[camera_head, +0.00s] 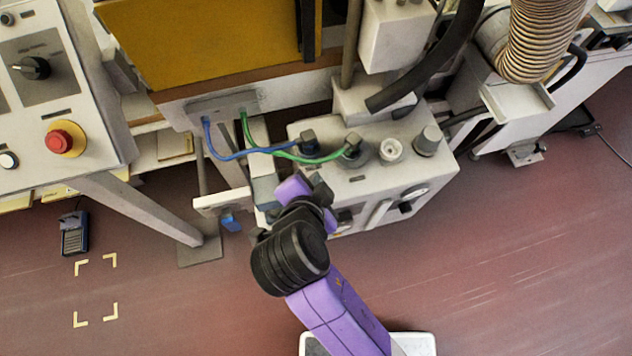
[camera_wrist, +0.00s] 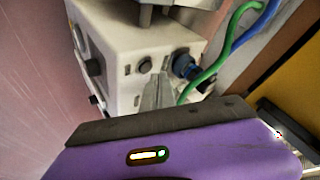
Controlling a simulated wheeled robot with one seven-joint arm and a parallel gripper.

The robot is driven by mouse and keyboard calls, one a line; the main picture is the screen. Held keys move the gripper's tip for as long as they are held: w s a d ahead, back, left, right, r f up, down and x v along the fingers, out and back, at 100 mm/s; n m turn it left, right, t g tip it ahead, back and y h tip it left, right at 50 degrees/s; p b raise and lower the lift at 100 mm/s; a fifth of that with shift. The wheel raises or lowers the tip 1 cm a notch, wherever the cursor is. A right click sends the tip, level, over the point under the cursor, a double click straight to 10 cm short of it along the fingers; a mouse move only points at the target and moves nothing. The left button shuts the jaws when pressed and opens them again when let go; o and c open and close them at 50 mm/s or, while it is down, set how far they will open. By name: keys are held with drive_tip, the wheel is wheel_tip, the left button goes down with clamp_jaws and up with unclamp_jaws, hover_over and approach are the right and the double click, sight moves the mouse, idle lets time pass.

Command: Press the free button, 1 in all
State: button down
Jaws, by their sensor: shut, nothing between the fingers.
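A white control box (camera_head: 390,190) stands in the middle of the head view. Its top carries a blue-cabled plug (camera_head: 308,142), a green-cabled plug (camera_head: 352,150), a pale round fitting (camera_head: 391,150) and a grey cap (camera_head: 427,140). In the wrist view the box (camera_wrist: 120,50) shows a dark round button (camera_wrist: 145,66) with no cable, left of a blue plug (camera_wrist: 186,66). I cannot tell for certain which fitting is the free button. My gripper (camera_wrist: 160,78) is shut and empty, its fingers pointing at the box near these two. Contact cannot be judged.
Blue (camera_head: 240,156) and green cables (camera_head: 275,149) run left from the box. A ribbed hose (camera_head: 540,40) hangs at the upper right. A panel with a red button (camera_head: 60,140) stands at left. The floor at lower right is clear.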

drive_tip(key=shift+f, duration=0.15)
idle(0.6)
drive_tip(key=shift+f, duration=0.3)
drive_tip(key=shift+f+b, duration=0.35)
idle(0.9)
drive_tip(key=shift+r, duration=0.1)
drive_tip(key=shift+r+p, duration=0.7)
drive_tip(key=shift+p, duration=0.15)
wheel_tip(320, 180, up, 5)
drive_tip(key=p, duration=0.4)
drive_tip(key=shift+r+p, duration=0.1)
drive_tip(key=shift+p, duration=0.25)
idle(0.5)
